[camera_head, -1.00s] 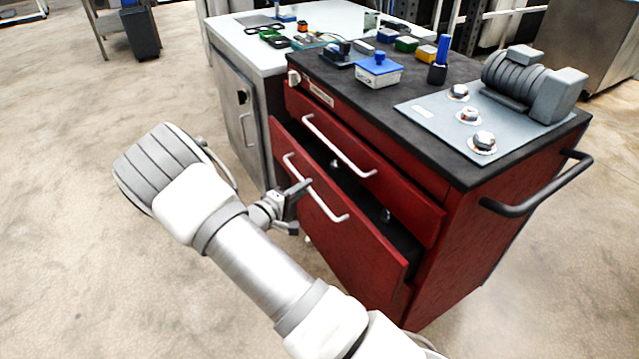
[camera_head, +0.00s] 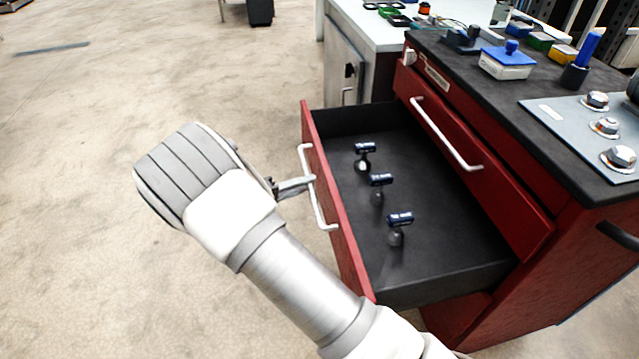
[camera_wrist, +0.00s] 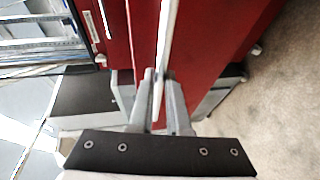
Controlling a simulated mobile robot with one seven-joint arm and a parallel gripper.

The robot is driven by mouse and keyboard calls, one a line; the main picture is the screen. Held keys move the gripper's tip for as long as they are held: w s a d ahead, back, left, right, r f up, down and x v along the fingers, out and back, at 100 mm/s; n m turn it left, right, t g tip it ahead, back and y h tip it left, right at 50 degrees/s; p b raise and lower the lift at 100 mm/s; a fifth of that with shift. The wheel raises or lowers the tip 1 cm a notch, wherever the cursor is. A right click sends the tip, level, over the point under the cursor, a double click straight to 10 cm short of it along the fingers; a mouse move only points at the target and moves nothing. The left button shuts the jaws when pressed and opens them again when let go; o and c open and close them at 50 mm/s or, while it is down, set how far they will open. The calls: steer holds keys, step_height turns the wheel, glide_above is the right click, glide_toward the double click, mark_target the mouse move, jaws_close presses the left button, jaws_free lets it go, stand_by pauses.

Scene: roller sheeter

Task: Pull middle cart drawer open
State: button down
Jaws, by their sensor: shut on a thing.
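The red tool cart's middle drawer (camera_head: 337,212) stands far out from the cart, its black interior open to view. Several small tools with dark blue heads (camera_head: 381,181) stand inside it. My gripper (camera_head: 309,184) is at the drawer's white bar handle (camera_head: 318,200), on the outer side of the drawer front. In the wrist view my gripper (camera_wrist: 158,80) has its two fingers on either side of the pale handle (camera_wrist: 165,40), shut on it. The red drawer front fills the area behind the handle.
The top drawer (camera_head: 480,165) is closed. The cart's black top (camera_head: 480,90) holds a blue-lidded box (camera_head: 507,60) and other parts. A white-topped cabinet (camera_head: 375,30) stands behind. The floor (camera_head: 90,200) at left is clear.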

steer(key=shift+s+a, duration=0.1)
steer(key=shift+a, duration=0.6)
steer(key=c, duration=0.9)
jaws_free()
steer(key=p+v, duration=0.3)
steer(key=v, duration=1.4)
steer(key=shift+s+a, duration=0.1)
steer(key=shift+a, duration=0.1)
